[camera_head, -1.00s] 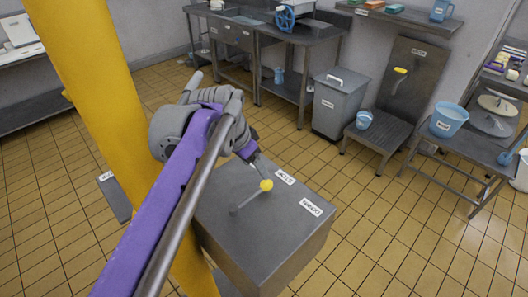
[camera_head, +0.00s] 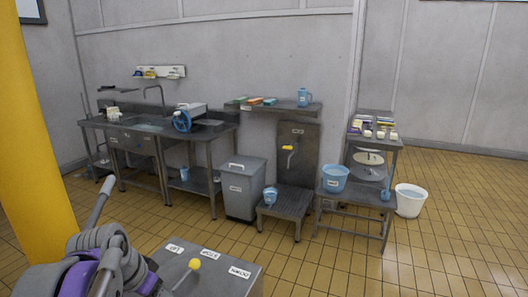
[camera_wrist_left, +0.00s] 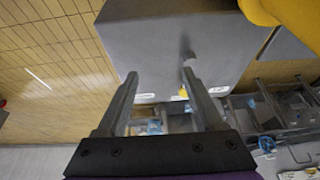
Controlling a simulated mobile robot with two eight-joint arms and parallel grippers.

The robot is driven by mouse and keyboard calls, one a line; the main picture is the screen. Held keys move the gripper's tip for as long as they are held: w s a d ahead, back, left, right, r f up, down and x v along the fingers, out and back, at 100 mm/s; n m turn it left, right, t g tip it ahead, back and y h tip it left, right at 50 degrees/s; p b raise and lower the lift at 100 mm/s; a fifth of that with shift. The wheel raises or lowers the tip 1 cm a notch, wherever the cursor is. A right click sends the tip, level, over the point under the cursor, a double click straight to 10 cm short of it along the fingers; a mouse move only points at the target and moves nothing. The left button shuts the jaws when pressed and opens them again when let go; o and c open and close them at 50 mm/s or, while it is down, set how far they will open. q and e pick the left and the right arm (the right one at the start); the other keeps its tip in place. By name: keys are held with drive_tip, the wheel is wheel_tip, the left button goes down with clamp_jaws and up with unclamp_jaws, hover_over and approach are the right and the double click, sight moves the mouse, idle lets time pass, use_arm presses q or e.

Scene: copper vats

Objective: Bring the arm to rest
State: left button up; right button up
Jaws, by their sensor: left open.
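My left arm (camera_head: 105,262), purple and grey, comes in at the lower left of the head view. My left gripper (camera_wrist_left: 160,82) is open in the wrist view, with nothing seen gripped between its fingers. A grey metal control box (camera_head: 225,283) stands beside it, also in the wrist view (camera_wrist_left: 170,40). On its top is a lever with a yellow knob (camera_head: 194,264), leaning towards the middle of three white labels. The knob (camera_wrist_left: 183,92) shows close to the right finger in the wrist view; whether they touch I cannot tell. My right gripper is not in view.
A yellow column (camera_head: 35,150) rises at the left. Along the wall are a steel sink bench (camera_head: 150,128), a lidded grey bin (camera_head: 240,190), a step stand (camera_head: 290,203) and a low table with a blue bucket (camera_head: 334,178). A white bucket (camera_head: 410,200) stands right. The right floor is clear.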

use_arm(q)
drive_tip(key=s+d+f+n, duration=0.2)
drive_tip(key=s+f, duration=0.6)
drive_tip(key=s+d+f+n+t+y+p, duration=0.1)
drive_tip(key=s+d+f+n, duration=0.1)
drive_tip(key=s+f, duration=0.6)
drive_tip(key=shift+d+f, duration=0.3)
drive_tip(key=shift+f, duration=0.25)
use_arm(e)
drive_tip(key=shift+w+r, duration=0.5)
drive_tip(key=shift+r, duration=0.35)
use_arm(q)
drive_tip(key=shift+s, duration=0.1)
